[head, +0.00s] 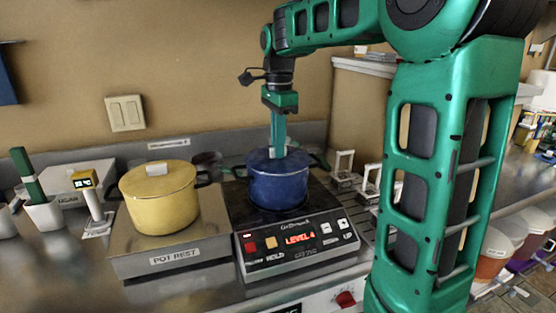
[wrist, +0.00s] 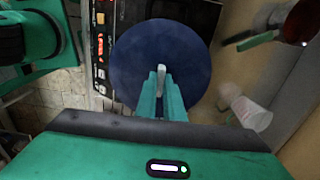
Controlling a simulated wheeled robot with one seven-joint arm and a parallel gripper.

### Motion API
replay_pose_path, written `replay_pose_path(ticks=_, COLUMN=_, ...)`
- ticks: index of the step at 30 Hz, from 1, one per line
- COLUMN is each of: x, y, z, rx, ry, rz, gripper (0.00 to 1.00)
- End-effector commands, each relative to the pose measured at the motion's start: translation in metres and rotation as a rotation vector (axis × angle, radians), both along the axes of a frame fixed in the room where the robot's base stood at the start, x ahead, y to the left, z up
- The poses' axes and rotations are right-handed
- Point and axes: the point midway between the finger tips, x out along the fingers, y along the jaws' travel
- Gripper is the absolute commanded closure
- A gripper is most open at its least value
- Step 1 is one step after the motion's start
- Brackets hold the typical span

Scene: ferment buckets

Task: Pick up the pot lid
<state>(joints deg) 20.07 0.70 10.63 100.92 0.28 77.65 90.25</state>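The blue pot (head: 279,188) stands on the black cooker. Its round, dark blue lid (wrist: 190,50) fills the middle of the wrist view, with a small pale upright handle (wrist: 162,78) at its centre. My gripper (head: 277,148) points straight down over this pot. In the wrist view my gripper (wrist: 162,82) has its two green fingers close together on either side of the handle, with no clear gap seen. The lid appears seated on the pot. The yellow pot (head: 160,205) also has a lid (head: 157,177) with a pale handle; it sits to the left.
The yellow pot stands on a metal block marked POT REST (head: 175,255). The cooker panel (head: 297,240) reads LEVEL 4. A thermometer-like device (head: 91,200) and a white box (head: 78,178) are further left. Small metal stands (head: 343,166) are right of the cooker, near my arm.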

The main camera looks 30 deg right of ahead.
Motion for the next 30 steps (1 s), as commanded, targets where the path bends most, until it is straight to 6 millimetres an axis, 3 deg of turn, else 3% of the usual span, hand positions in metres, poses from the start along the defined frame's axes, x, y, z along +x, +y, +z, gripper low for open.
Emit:
replay_pose_path(ticks=14, x=0.0, y=0.0, z=0.004, rx=0.0, ry=0.0, rz=0.0, gripper=1.0)
replay_pose_path(ticks=20, x=0.001, y=0.0, z=0.025, rx=-0.002, ry=-0.003, rz=0.001, gripper=1.0)
replay_pose_path(ticks=23, x=0.001, y=0.0, z=0.044, rx=-0.003, ry=-0.004, rz=0.001, gripper=1.0)
replay_pose_path(ticks=30, x=0.008, y=0.052, z=0.072, rx=-0.002, ry=-0.001, rz=0.006, gripper=1.0)
